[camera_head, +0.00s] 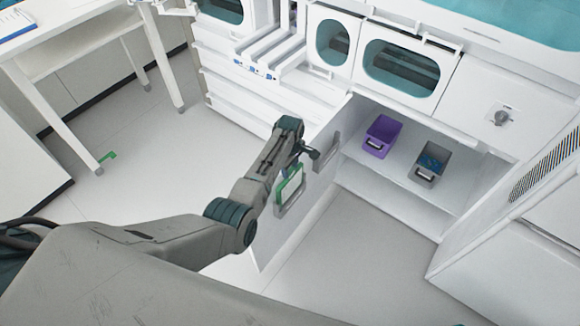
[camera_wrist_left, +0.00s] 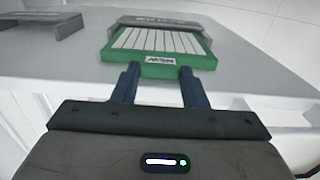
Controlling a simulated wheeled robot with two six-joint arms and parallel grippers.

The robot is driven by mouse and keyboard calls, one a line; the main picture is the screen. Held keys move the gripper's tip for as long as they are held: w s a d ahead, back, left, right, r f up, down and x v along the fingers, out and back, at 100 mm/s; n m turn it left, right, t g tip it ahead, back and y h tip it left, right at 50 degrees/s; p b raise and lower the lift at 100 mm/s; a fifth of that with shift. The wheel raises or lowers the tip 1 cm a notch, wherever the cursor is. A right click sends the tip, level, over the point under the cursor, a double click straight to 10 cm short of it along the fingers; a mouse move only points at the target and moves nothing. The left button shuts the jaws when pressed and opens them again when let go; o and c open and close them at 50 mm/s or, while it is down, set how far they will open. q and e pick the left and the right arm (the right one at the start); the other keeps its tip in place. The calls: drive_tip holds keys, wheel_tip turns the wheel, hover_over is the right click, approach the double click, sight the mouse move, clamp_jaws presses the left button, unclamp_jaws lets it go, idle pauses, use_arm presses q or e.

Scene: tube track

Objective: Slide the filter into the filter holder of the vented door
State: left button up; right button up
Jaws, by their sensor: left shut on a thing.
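The filter (camera_head: 291,184) has a green frame and white pleats, and it also shows in the left wrist view (camera_wrist_left: 157,42). My left gripper (camera_head: 297,164) is shut on its near green edge, with one dark finger on each side of the label. The filter lies flat along the panel of the open vented door (camera_head: 290,228). A grey filter holder (camera_wrist_left: 165,20) surrounds its far end, so the filter looks at least partly inside. How deep it sits is hidden. A second grey holder (camera_head: 327,153) beside it on the door looks empty. My right gripper is not in view.
The open cabinet beside the door holds a purple bin (camera_head: 381,137) and a grey bin (camera_head: 430,162) with blue contents. White drawers (camera_head: 240,97) stand behind the door. A white table (camera_head: 85,45) is at upper left.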

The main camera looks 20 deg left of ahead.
sight(290, 171)
use_arm(q)
drive_tip(key=shift+f, duration=0.45)
drive_tip(key=shift+f+b, duration=1.2)
drive_tip(key=shift+f, duration=0.35)
drive_tip(key=o, duration=0.9)
drive_tip(key=shift+o, duration=0.9)
drive_tip(key=shift+r, duration=0.1)
